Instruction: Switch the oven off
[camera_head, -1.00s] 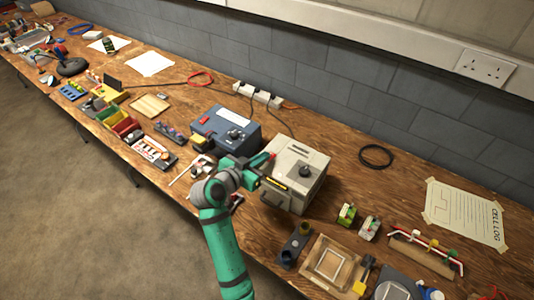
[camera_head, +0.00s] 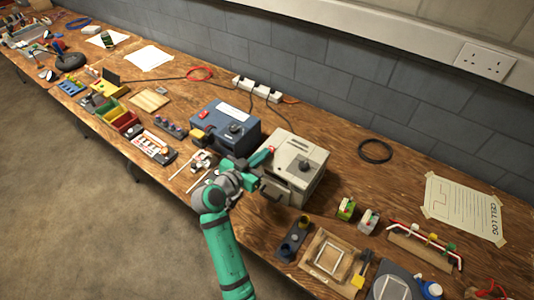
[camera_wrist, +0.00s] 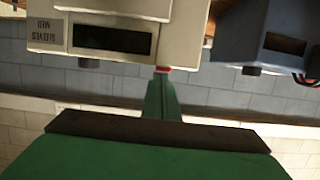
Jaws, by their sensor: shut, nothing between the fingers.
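The wrist view shows the oven (camera_wrist: 185,40) upside down, with a dark window and a "SLEEVES MED" label (camera_wrist: 57,36). My green gripper (camera_head: 268,152) is shut and empty, with its red tip beside the oven's left side. Its tip (camera_wrist: 163,70) also shows close to the oven's edge in the wrist view. I cannot tell whether it touches. The oven's left side is partly hidden by my arm.
A blue box (camera_head: 225,126) with a dark knob stands just left of the oven, leaving a narrow gap. A white power strip (camera_head: 257,91) lies behind.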

